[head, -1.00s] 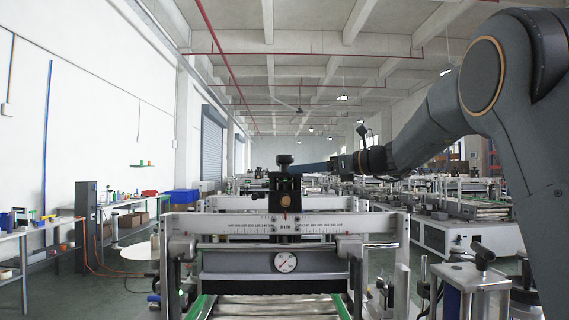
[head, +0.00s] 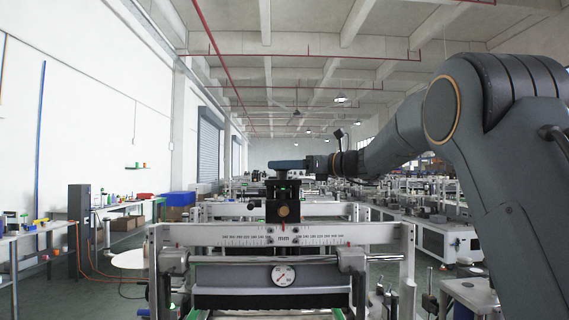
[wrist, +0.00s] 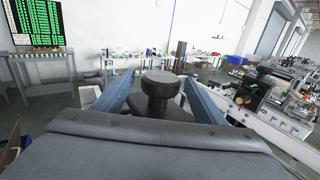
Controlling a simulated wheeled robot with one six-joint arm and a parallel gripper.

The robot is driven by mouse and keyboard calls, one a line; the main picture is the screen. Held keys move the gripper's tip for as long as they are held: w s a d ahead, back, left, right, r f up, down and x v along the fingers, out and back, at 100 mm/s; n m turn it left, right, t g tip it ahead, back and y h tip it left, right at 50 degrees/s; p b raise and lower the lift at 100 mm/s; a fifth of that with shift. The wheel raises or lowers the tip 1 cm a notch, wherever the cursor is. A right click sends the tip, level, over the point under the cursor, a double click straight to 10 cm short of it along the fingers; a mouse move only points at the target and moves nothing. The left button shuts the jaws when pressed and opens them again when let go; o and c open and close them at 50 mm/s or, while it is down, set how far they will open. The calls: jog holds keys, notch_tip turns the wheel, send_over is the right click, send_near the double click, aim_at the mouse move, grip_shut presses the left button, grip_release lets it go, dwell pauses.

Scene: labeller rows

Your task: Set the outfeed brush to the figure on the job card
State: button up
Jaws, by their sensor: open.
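A black carriage block (head: 283,190) with a brass knob (head: 283,211) on its face stands over a white crossbeam marked in mm (head: 230,236). A round black knob (wrist: 160,83) tops the carriage. My gripper (head: 287,165) is at the height of this top knob, its blue fingers hiding the knob in the head view. In the wrist view my gripper (wrist: 158,93) is open, one finger on each side of the black knob, with no clear grip on it. A round dial gauge (head: 283,275) sits below the beam. Its reading is too small to tell. I cannot make out a job card.
Similar machines (head: 432,235) fill the right side. Workbenches with small items (head: 25,236) line the left wall. A screen with green text (wrist: 36,22) shows in the wrist view, too small to read. A machine part (head: 470,295) stands at front right.

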jog(key=shift+w+a, duration=0.4)
jog(key=shift+a, duration=0.2)
jog(key=c, duration=1)
jog(key=shift+c, duration=0.2)
jog(key=shift+d+g+p, duration=0.1)
jog(key=shift+g+p, duration=0.2)
jog(key=shift+p, duration=0.15)
jog(key=shift+n+g+y+p, duration=0.6)
jog(key=shift+n+g, duration=0.1)
jog(key=o, duration=1)
jog(key=shift+o, duration=0.2)
